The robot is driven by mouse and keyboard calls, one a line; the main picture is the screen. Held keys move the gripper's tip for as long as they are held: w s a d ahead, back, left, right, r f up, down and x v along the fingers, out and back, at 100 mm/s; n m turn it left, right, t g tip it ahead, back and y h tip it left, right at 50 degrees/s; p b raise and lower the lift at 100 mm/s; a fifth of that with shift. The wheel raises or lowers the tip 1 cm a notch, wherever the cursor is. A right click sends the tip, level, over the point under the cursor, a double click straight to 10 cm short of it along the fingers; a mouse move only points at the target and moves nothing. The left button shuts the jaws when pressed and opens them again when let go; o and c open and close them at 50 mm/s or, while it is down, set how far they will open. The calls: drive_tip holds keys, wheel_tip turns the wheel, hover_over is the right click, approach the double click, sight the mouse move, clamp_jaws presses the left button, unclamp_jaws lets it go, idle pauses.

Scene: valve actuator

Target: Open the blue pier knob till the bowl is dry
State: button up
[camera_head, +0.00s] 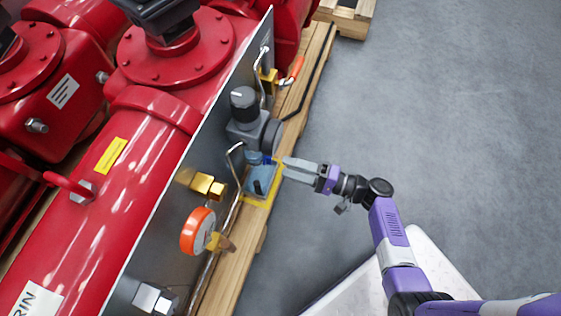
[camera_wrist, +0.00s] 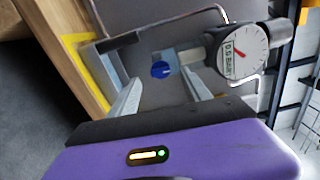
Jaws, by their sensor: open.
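The blue knob (camera_wrist: 160,69) is small and round and sits at the end of a pale, clear-looking bowl (camera_wrist: 190,56) below the pressure gauge in the wrist view. In the head view the knob (camera_head: 268,160) is a small dark blue spot just left of my fingertips, and the bowl (camera_head: 254,157) is partly hidden under the grey regulator. My gripper (camera_head: 284,166) is open and empty. In the wrist view my gripper's (camera_wrist: 159,80) two fingers point toward the knob, one on each side. I cannot tell whether they touch it. Any water in the bowl is too small to make out.
The regulator (camera_head: 243,105) with its black top and a gauge (camera_wrist: 243,50) stands close by on the metal panel (camera_head: 160,230). A yellow-edged tray (camera_head: 262,199) lies below on the wooden beam. An orange-rimmed gauge (camera_head: 197,232) and thin pipes are near. The floor (camera_head: 430,110) at right is clear.

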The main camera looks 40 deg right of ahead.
drive_tip(key=v, duration=0.3)
drive_tip(key=shift+s+d, duration=0.1)
drive_tip(key=shift+s, duration=0.15)
idle(0.4)
